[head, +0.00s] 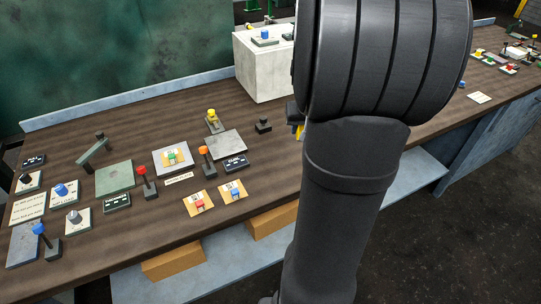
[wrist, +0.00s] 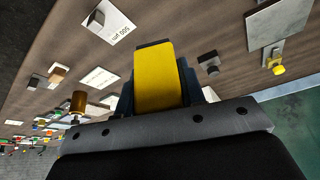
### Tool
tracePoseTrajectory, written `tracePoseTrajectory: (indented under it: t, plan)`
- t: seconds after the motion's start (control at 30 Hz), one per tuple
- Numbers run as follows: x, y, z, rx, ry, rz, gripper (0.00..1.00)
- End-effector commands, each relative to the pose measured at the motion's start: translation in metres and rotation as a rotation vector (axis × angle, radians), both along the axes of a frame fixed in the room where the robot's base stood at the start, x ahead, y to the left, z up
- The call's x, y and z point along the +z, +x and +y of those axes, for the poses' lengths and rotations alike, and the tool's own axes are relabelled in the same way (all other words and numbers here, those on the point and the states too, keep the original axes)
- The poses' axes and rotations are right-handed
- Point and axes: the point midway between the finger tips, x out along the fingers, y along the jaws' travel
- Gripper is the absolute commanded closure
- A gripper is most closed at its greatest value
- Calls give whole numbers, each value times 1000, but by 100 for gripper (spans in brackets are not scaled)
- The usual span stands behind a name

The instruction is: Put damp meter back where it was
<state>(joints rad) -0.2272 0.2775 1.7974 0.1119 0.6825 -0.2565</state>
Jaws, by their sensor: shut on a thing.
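A yellow block, which I take to be the damp meter (wrist: 154,75), sits between the dark jaws of my gripper (wrist: 156,82) in the wrist view. My gripper is shut on it. In the head view my own arm hides nearly all of the gripper, and only a small yellow bit of the block (head: 299,131) shows at the arm's left edge, above the bench. Whether the block touches the bench cannot be told. No marked place for the meter can be made out.
The brown bench (head: 130,235) carries switches, levers and plates on its left side. A pale concrete block (head: 262,72) stands at the back, with a small black knob (head: 263,125) in front. More controls (head: 508,66) stand far right.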

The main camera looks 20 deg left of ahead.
Motion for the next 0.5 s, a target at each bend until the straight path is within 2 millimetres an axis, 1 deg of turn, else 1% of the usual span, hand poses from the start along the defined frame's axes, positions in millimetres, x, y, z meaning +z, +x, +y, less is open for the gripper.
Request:
tracePoseTrajectory:
  t: [0.03, 0.07, 0.17, 0.27, 0.5]
  plan:
    - [0, -1, -7, -10, 0, -1, 98]
    - [0, -1, -9, -13, 0, -1, 98]
    - [-6, -1, -6, -16, 0, 1, 98]
    - [-16, 0, 12, -13, -2, 1, 98]
    - [-50, 7, 67, -11, -2, 2, 98]
